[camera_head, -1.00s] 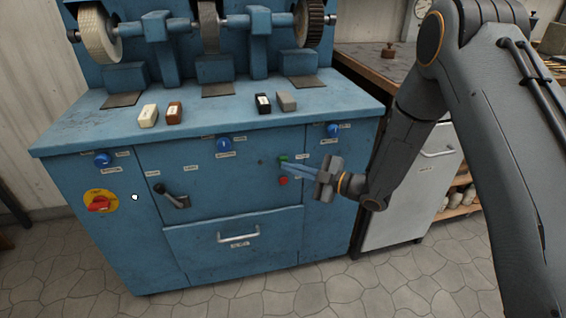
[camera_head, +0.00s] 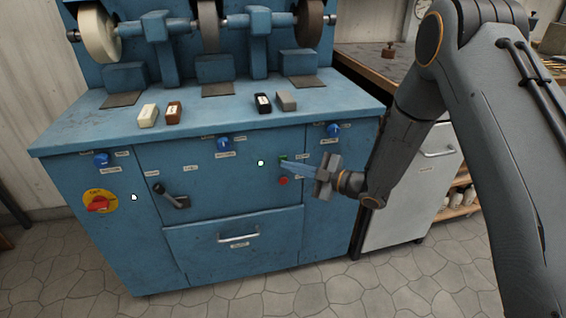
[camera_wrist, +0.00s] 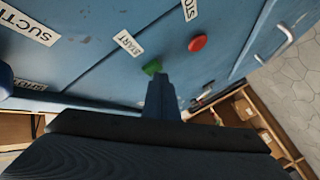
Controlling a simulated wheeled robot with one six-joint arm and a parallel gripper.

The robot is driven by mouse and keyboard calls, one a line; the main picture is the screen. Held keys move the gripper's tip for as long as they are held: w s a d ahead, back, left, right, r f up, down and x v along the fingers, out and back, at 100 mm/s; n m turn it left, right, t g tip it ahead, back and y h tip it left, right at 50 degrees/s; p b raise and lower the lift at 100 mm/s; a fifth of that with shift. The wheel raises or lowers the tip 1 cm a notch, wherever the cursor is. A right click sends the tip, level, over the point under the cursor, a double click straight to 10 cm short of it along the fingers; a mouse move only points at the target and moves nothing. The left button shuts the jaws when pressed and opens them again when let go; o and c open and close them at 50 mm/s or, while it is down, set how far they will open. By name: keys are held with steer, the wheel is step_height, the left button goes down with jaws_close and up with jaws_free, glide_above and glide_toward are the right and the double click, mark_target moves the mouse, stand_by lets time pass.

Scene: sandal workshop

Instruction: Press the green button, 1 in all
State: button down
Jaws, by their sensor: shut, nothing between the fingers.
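The green button (camera_head: 283,158) sits on the front panel of the blue machine, just above a red button (camera_head: 282,181). My gripper (camera_head: 287,164) is shut and empty, its fingertips at the green button's lower edge. In the wrist view the fingertips (camera_wrist: 157,80) partly cover the green button (camera_wrist: 151,68), beside a START label (camera_wrist: 128,43). Whether they touch or press it, I cannot tell for sure. The red button (camera_wrist: 198,43) is clear of the fingers. A small white lamp (camera_head: 261,163) glows left of the green button.
The blue machine (camera_head: 80,140) carries grinding wheels (camera_head: 100,33) that look smoothly blurred. A workbench (camera_head: 372,65) stands to the right.

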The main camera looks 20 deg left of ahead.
steer(key=shift+s, duration=0.1)
steer(key=shift+s+d+p, duration=0.45)
steer(key=shift+s, duration=0.2)
steer(key=shift+s+d+p, duration=0.35)
steer(key=shift+s+d, duration=0.1)
steer(key=shift+s, duration=0.25)
steer(key=shift+s+d+p, duration=0.35)
steer(key=shift+s+d, duration=0.05)
steer(key=shift+s, duration=0.35)
steer(key=shift+s+d+p, duration=0.35)
steer(key=shift+s+d, duration=0.1)
steer(key=shift+s, duration=0.25)
